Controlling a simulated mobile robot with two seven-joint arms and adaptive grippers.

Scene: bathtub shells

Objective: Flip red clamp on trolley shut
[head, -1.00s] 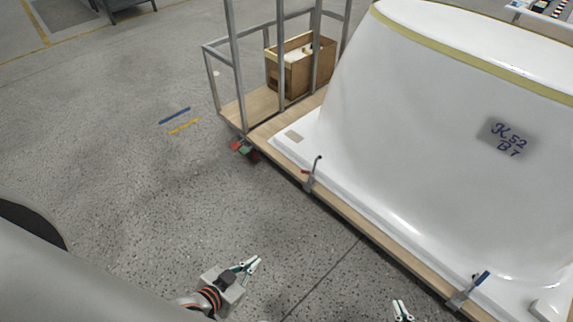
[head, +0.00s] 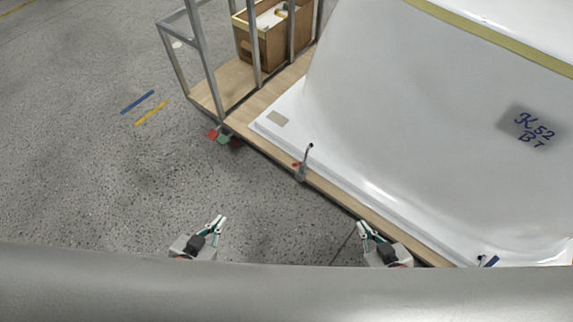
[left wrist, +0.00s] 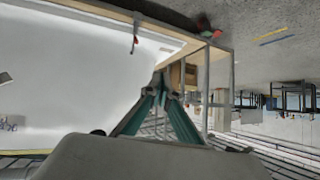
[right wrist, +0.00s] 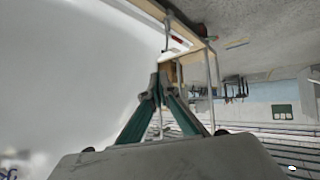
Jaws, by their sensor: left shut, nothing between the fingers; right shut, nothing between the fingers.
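The red clamp (head: 299,165) sits on the trolley's wooden edge (head: 335,195), its grey lever standing up with a curved tip. Its red part also shows in the left wrist view (left wrist: 135,42) and in the right wrist view (right wrist: 177,40). The white tub shell (head: 400,130) lies on the trolley behind it. My left gripper (head: 219,220) is shut and empty over the floor, left of and nearer than the clamp. My right gripper (head: 365,226) is shut and empty near the trolley edge, right of and nearer than the clamp. Neither gripper touches it.
A wooden box (head: 268,45) stands on the trolley behind grey metal posts (head: 208,65). Red and green blocks (head: 222,137) show at the trolley's left corner. The floor to the left (head: 90,180) is clear.

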